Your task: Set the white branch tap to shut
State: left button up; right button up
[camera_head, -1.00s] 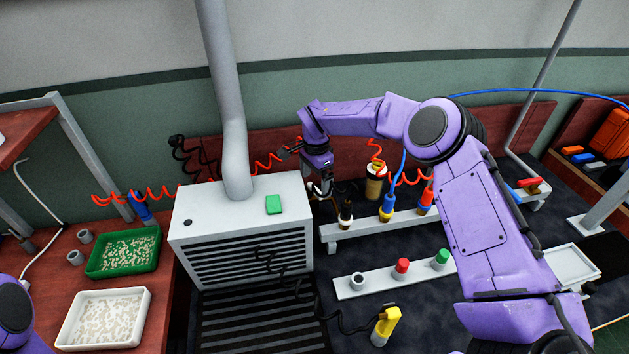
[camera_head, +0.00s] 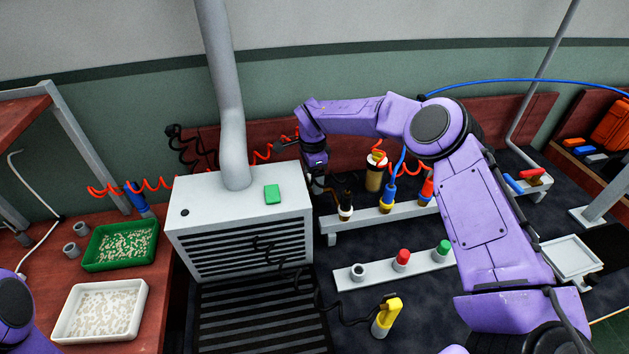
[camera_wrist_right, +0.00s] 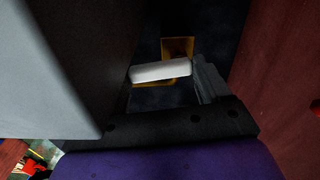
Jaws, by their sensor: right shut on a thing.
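The white branch tap's lever (camera_wrist_right: 160,71) shows in the right wrist view as a short white bar, slightly tilted up to the right. A brass-yellow body (camera_wrist_right: 177,47) shows behind it. My right gripper (camera_wrist_right: 167,76) is shut on the lever, a dark finger at each end of the bar. In the head view my right gripper (camera_head: 318,187) is low between the grey slatted box and the back boards; its tips and the tap are hidden there. My left gripper is out of view; only a bit of my left arm shows at the left edge.
The grey slatted box (camera_head: 240,212) with a green block on top stands close left of my right gripper. A rack of tools (camera_head: 390,214) with coiled hoses is to the right. A red-brown board (camera_wrist_right: 285,75) is close on the right in the wrist view.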

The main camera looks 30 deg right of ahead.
aim_at(311, 180)
jog(key=shift+a+f+m, duration=0.15)
jog(key=shift+m, duration=0.45)
jog(key=shift+r+m, duration=0.2)
jog(key=shift+m, duration=0.1)
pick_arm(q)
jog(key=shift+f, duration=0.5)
pick_arm(e)
jog(key=o, duration=1)
pick_arm(q)
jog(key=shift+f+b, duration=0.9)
jog(key=shift+b, duration=0.1)
pick_arm(e)
jog(key=shift+w+r, duration=0.1)
jog(key=shift+r, duration=5.2)
